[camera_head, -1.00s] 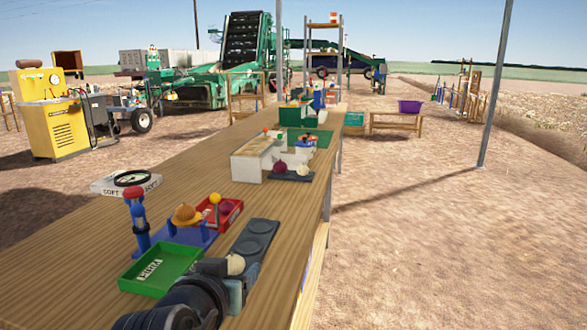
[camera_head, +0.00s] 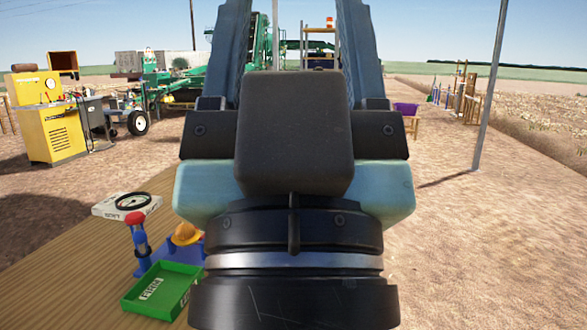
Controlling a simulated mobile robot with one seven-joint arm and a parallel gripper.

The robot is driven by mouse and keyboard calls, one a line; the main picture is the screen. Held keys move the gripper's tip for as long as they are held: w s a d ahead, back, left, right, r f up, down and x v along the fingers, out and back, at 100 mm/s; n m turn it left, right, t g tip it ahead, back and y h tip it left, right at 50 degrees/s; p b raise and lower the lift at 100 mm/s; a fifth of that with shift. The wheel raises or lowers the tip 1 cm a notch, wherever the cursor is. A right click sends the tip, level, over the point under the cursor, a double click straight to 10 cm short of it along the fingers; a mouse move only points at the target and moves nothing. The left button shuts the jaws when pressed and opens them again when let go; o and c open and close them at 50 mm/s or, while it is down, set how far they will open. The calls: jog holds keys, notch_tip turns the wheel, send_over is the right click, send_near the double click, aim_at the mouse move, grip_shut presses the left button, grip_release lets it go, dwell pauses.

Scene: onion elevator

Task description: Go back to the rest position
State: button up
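My gripper (camera_head: 294,30) is raised close in front of the camera and fills the middle of the head view. Its two blue-grey fingers point up and stand well apart, with only background showing between them. Their tips run to the top edge of the picture. It looks open, and nothing shows in its visible part. The dark wrist and palm hide much of the long wooden table (camera_head: 95,262) behind.
On the table at lower left are a green tray (camera_head: 160,290), a blue post with a red top (camera_head: 139,245), an orange-yellow onion (camera_head: 185,234) on a blue stand and a white box with a black ring (camera_head: 127,206). A yellow machine (camera_head: 48,115) stands beyond.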

notch_tip(320, 180, up, 22)
jog(key=p, duration=1.9)
jog(key=shift+f, duration=0.15)
